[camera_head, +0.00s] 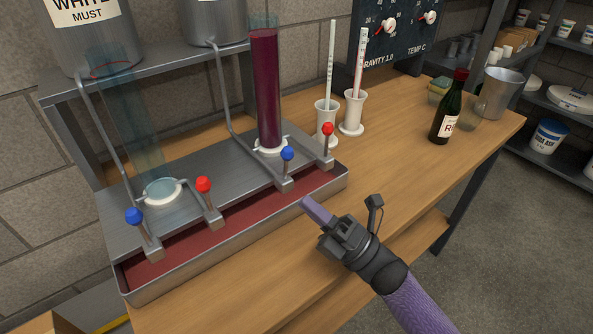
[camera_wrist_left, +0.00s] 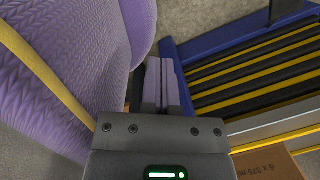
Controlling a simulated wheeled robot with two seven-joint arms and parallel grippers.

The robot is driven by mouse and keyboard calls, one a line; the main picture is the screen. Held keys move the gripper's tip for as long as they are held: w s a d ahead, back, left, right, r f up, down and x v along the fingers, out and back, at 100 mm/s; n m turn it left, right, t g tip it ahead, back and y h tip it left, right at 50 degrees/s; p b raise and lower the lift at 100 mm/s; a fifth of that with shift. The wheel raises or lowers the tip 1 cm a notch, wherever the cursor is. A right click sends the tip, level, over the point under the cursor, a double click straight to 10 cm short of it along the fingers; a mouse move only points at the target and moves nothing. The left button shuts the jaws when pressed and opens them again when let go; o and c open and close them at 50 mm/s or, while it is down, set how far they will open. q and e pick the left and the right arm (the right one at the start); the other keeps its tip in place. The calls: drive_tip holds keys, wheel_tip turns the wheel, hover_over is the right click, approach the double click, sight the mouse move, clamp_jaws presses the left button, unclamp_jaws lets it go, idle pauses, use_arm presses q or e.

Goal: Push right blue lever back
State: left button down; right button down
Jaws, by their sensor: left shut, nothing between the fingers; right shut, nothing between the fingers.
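The right blue lever (camera_head: 287,154) stands on the front of the metal filling rack, left of a red lever (camera_head: 328,129). It seems to stand roughly upright. A tall cylinder of dark red liquid (camera_head: 265,90) is behind it. My right gripper (camera_head: 306,201) is shut and empty, below and slightly right of the blue lever in the head view, apart from it, near the tray's front right edge. My left gripper (camera_wrist_left: 161,66) is shut and empty in the left wrist view, outside the head view.
The left station has another blue lever (camera_head: 134,216), a red lever (camera_head: 204,185) and an empty clear cylinder (camera_head: 137,120). A red drip tray (camera_head: 240,212) runs along the front. Two white holders with thermometer-like sticks (camera_head: 352,113) and a bottle (camera_head: 449,110) stand right. The wooden table (camera_head: 400,150) between is clear.

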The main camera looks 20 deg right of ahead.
sight(286, 158)
use_arm(q)
drive_tip(key=shift+w+a+f+b, duration=0.3)
drive_tip(key=shift+w+f+b, duration=0.05)
drive_tip(key=shift+w, duration=0.05)
use_arm(e)
drive_tip(key=w+r, duration=0.2)
drive_tip(key=w, duration=0.1)
drive_tip(key=w+r, duration=0.1)
drive_tip(key=w, duration=0.1)
drive_tip(key=shift+a+r, duration=0.1)
drive_tip(key=shift+a, duration=0.3)
